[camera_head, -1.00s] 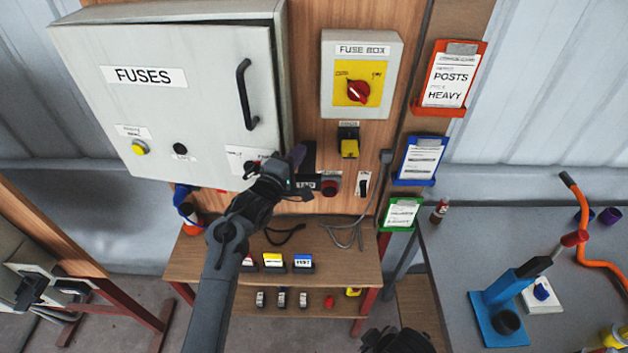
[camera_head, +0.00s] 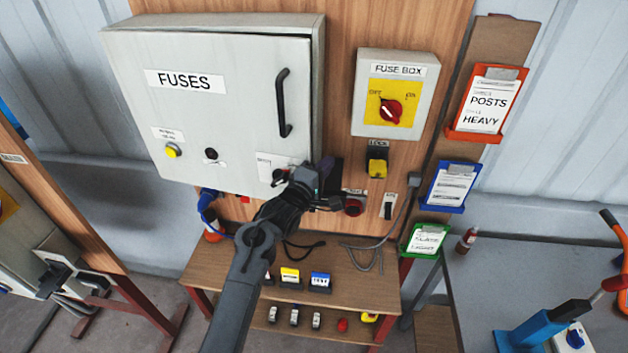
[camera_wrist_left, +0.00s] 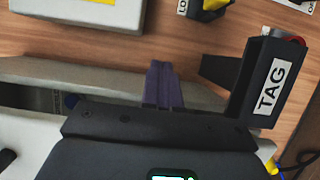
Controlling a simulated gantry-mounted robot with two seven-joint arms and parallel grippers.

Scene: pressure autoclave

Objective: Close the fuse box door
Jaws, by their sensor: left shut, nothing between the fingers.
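The fuse box (camera_head: 319,90) is a large grey cabinet on the wooden panel. Its door (camera_head: 230,115) carries a FUSES label and a black handle (camera_head: 283,103). The door lies nearly flush; in the left wrist view a dark gap shows between the pale door (camera_wrist_left: 20,130) and the box rim (camera_wrist_left: 100,75), so it looks slightly ajar. My left gripper (camera_head: 325,168) is shut and empty at the door's lower right corner. Its purple fingers (camera_wrist_left: 163,85) lie over the rim in the wrist view; contact cannot be told. My right gripper is out of view.
A FUSE BOX switch (camera_head: 390,105) with a red knob is right of the cabinet. A black TAG holder (camera_wrist_left: 270,85) stands just right of my fingers. Below, a wooden shelf (camera_head: 225,265) holds several small items. A grey bench (camera_head: 500,275) stands at the right.

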